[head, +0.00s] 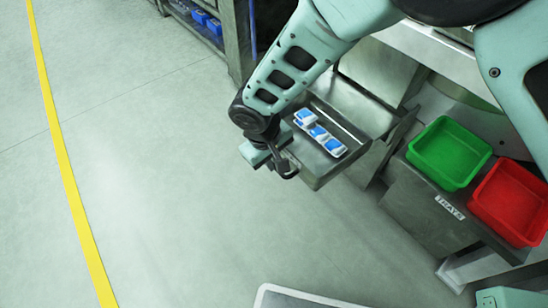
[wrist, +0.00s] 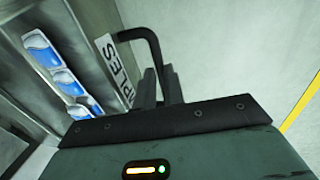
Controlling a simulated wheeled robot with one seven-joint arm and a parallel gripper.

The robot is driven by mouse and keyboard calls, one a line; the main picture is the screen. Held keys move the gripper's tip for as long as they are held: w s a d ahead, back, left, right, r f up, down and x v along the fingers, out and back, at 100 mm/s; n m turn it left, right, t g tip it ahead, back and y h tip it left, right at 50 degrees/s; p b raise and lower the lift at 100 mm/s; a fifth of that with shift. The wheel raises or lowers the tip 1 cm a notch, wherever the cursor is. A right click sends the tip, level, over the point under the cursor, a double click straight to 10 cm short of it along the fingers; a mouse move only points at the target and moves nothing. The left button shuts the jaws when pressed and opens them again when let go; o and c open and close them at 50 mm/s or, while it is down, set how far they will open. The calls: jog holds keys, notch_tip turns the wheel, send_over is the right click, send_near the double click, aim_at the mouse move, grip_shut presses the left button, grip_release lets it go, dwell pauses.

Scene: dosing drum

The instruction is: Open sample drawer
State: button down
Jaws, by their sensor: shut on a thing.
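The sample drawer (head: 352,126) is a grey metal tray that stands pulled out from the metal cabinet. Several blue-and-white sample packs (head: 320,133) lie in a row inside it, and they also show in the wrist view (wrist: 62,78). A black bar handle (wrist: 152,42) sticks out from that front. My gripper (wrist: 160,86) is shut on the handle; in the head view my gripper (head: 283,166) is at the drawer's front end, where my wrist hides part of the handle.
A green bin (head: 447,152) and a red bin (head: 509,201) sit on a metal stand labelled "TRAYS" right of the drawer. A shelf with blue boxes (head: 207,20) stands at the top.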

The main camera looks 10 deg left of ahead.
jog(key=c, duration=1.5)
grip_release()
jog(key=s+r+p, duration=0.1)
jog(key=r+p, duration=0.1)
jog(key=r, duration=0.3)
jog(key=a+r+p, duration=0.1)
jog(key=r, duration=0.5)
jog(key=s+a+r+p, duration=0.1)
jog(key=r+p, duration=0.1)
jog(key=r, duration=0.4)
jog(key=shift+s+r+p, duration=0.1)
jog(key=shift+s+p, duration=0.2)
jog(key=shift+p, duration=0.05)
jog(key=s+d+r+m+g+y, duration=0.1)
jog(key=s+d+r, duration=0.3)
jog(key=d, duration=0.5)
jog(key=s+d+r+m, duration=0.1)
jog(key=s+d+r, duration=0.35)
jog(key=d, duration=0.45)
jog(key=s+d+r+m+g+y, duration=0.1)
jog(key=s+d+r, duration=0.3)
jog(key=d, duration=0.5)
jog(key=r+p, duration=0.9)
jog(key=p, duration=0.1)
jog(key=r+p, duration=2)
jog(key=shift+s+a+r+p, duration=0.2)
jog(key=shift+s+p, duration=0.1)
